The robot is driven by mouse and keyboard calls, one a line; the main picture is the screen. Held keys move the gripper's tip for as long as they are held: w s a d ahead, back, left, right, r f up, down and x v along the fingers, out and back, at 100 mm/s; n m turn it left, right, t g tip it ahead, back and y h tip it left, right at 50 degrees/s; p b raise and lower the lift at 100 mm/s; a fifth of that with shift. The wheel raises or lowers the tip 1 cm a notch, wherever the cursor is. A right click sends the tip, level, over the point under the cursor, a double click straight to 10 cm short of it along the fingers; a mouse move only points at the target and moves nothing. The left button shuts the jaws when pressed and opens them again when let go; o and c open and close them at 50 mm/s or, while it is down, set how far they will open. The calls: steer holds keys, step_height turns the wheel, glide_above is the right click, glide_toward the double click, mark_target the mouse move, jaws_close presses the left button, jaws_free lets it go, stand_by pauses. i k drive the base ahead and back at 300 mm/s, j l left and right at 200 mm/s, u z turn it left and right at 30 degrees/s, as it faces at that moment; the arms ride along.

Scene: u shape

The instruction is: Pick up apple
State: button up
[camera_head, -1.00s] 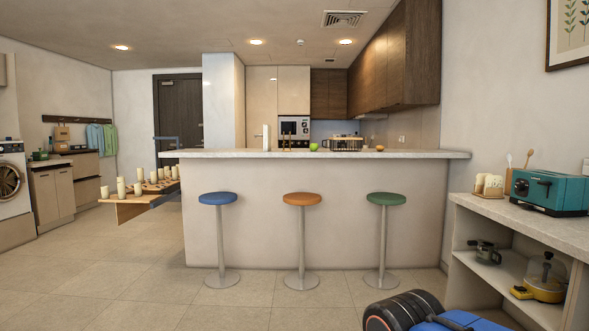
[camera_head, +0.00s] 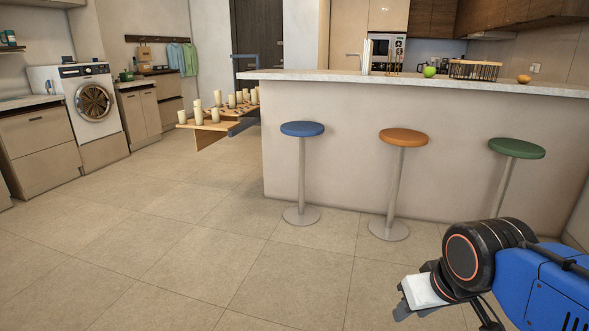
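A green apple (camera_head: 429,72) sits on the pale counter top (camera_head: 330,77), near its back edge, to the left of a wire basket. My arm reaches in from the lower right corner of the head view. Part of my gripper (camera_head: 425,300) shows there, low and well in front of the counter, far from the apple. Its fingers are partly cut off and too unclear to tell how far apart they are.
Blue (camera_head: 302,129), orange (camera_head: 404,137) and green (camera_head: 517,148) stools line the counter front. A wooden stand with candles (camera_head: 214,115) is at the counter's left end. A washing machine (camera_head: 82,100) stands far left. The tiled floor at left and centre is open.

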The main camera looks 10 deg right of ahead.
mark_target(429, 72)
steer(key=i, duration=1.85)
